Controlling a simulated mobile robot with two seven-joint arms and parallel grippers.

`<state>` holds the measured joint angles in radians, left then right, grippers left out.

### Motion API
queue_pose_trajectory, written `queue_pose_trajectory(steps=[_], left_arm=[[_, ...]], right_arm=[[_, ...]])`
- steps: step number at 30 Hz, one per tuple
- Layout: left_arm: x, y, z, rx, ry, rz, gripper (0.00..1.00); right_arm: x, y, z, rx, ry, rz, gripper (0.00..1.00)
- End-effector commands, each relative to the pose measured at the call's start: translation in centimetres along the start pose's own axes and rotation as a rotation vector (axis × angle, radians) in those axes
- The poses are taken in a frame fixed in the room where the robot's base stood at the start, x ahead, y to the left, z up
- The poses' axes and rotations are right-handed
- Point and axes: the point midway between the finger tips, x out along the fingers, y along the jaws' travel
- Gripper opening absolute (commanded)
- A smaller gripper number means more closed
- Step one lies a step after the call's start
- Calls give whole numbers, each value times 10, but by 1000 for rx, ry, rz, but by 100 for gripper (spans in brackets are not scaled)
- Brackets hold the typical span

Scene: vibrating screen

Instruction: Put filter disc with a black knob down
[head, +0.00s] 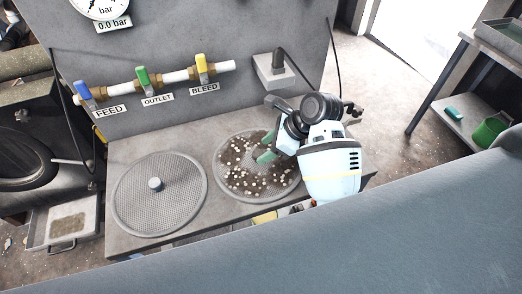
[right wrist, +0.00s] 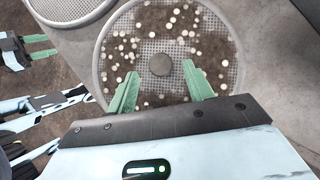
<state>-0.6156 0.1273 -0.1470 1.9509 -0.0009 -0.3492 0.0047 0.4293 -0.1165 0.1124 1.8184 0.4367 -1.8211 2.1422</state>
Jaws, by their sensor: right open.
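The filter disc with a dark knob (head: 232,181) lies flat on the bench, covered with brown dirt and pale pebbles. It also shows in the right wrist view (right wrist: 228,72), with its dark knob (right wrist: 160,64) at the centre. My right gripper (head: 265,147) is over this disc and hides the knob in the head view. In the right wrist view its green fingers (right wrist: 162,82) are apart on either side of the knob, with nothing between them. My left gripper (right wrist: 40,46) shows at the left edge of the right wrist view, its fingers apart and empty.
Behind stands a panel with blue, green (head: 143,78) and yellow valve handles. A grey surface (head: 400,220) fills the lower right.

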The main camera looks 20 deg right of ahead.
Motion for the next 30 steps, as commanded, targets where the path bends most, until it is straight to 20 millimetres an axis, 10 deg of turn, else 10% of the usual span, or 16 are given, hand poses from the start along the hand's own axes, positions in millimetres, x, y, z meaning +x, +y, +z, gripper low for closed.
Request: queue_pose_trajectory(steps=[9,30], left_arm=[[0,0,-2,1,4,0,44],[0,0,-1,0,2,0,44]], right_arm=[[-68,-2,0,-3,1,-7,52],[-86,0,0,-1,-1,-1,52]])
